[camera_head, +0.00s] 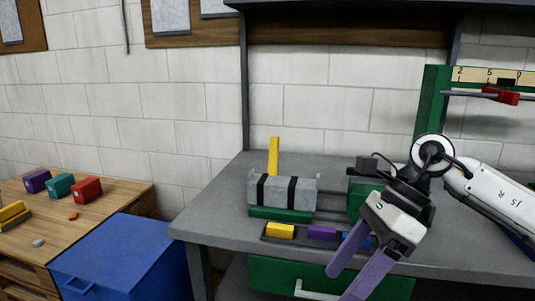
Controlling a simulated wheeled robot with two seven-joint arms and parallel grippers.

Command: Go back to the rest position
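My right gripper (342,286), with two purple fingers, comes in from the right. Its fingers are apart and point down and left, in front of the workbench (216,224) edge and the green drawer (277,278). Nothing shows between the fingers. My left gripper is not in view. A grey duct piece with black bands (282,190) rests on a green base (280,214) on the bench, left of my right gripper. My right arm partly hides a green block-like part (358,196) of the bench fixture.
A dark tray (268,239) near the bench front holds yellow, purple and blue blocks, the blue one partly behind my gripper. A yellow bar (274,156) stands behind the duct. A green gauge stand (430,104) is at right. A blue bin (120,258) and wooden table (118,196) are at left.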

